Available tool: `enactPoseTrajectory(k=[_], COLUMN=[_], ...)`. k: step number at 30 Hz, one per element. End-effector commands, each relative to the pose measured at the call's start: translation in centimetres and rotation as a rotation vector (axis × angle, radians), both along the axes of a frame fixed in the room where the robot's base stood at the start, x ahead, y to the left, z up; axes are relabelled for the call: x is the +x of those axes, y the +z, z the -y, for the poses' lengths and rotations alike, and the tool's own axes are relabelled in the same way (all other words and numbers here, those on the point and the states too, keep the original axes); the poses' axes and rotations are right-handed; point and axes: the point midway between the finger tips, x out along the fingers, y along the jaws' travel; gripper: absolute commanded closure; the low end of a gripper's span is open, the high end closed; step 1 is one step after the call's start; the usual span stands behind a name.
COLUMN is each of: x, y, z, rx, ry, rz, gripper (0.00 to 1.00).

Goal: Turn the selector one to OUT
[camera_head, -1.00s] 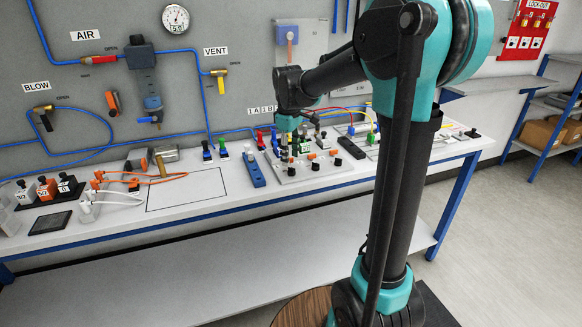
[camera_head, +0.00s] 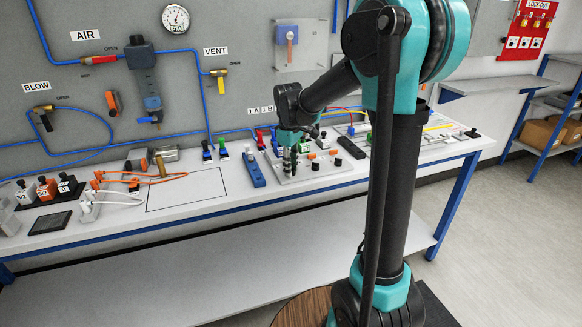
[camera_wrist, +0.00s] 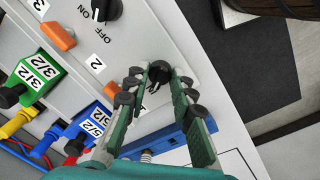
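A round black selector knob (camera_wrist: 158,72) stands on the grey control panel (camera_wrist: 135,40) in the wrist view, near a label reading 1. Its position text is mostly covered by my fingers. My gripper (camera_wrist: 160,80) is open, with one finger on each side of the knob at its tips. I cannot tell whether either finger touches it. In the head view my gripper (camera_head: 290,160) points down over the left part of the panel (camera_head: 318,170) on the bench, and it hides the knob there.
Another black knob marked ON and OFF (camera_wrist: 104,9) and orange pieces (camera_wrist: 58,36) sit on the same panel. Green (camera_wrist: 35,78) and blue valve blocks (camera_wrist: 88,125) with hoses stand close by. A blue bar (camera_wrist: 172,138) lies beside the panel.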

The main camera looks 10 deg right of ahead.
Motion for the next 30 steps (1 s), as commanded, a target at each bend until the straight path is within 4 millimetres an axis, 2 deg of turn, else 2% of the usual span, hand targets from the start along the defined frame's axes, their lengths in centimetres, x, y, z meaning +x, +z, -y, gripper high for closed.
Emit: enactPoseTrajectory(k=[2, 14, 20, 30], x=[0.00, 0.02, 0.06, 0.14], y=[0.01, 0.02, 0.02, 0.03], z=[0.00, -0.03, -0.05, -0.05], rx=[0.000, 0.000, 0.000, -0.001], ry=[0.000, -0.058, -0.183, -0.497], rz=[0.000, 0.000, 0.000, 0.000], gripper=[1.00, 1.00, 1.00, 1.00])
